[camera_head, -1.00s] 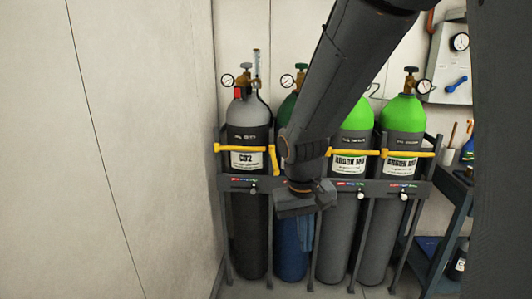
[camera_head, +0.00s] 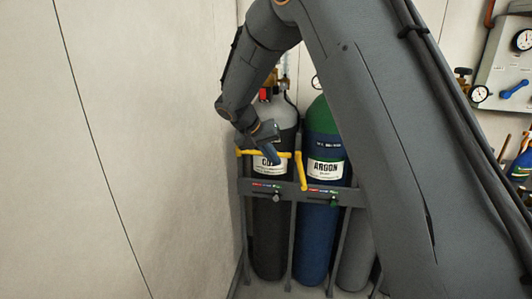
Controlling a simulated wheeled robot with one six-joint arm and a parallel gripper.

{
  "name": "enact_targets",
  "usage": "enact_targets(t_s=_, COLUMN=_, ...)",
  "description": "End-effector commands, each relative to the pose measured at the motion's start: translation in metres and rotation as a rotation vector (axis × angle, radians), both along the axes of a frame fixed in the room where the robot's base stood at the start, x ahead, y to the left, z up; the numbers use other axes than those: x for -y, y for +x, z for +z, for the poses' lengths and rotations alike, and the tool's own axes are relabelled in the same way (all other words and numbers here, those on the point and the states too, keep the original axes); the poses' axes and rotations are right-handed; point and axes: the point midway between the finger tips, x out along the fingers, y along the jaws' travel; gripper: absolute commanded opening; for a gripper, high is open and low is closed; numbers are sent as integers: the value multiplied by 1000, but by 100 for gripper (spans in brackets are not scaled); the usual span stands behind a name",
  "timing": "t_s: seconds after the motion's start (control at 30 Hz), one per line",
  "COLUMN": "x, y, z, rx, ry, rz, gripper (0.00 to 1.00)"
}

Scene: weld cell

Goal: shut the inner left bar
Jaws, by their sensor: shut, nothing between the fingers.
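The inner left bar (camera_head: 301,172) is yellow and stands swung out from the rack toward me, at the left edge of the blue and green ARGON cylinder (camera_head: 322,215). It does not cross that cylinder. My gripper (camera_head: 274,159) is shut and empty in front of the CO2 label, left of the open bar. A small gap seems to lie between fingertips and open bar; contact is hard to judge. My forearm hides part of the CO2 cylinder's top.
The grey rack rail (camera_head: 262,187) runs across the cylinders, with small valves below. A pale wall (camera_head: 150,150) stands close on the left. My upper arm hides the cylinders on the right. A gauge panel (camera_head: 508,75) hangs at the far right.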

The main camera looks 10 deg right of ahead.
Motion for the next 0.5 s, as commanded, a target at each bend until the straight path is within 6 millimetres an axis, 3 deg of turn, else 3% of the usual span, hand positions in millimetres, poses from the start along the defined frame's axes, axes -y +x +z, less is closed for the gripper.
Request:
enact_targets(t_s=0.27, x=29, y=14, z=-45, rx=-4, ry=0, rz=-4, gripper=0)
enact_targets(t_s=0.5, x=58, y=9, z=-51, rx=-1, ry=2, rz=-4, gripper=0)
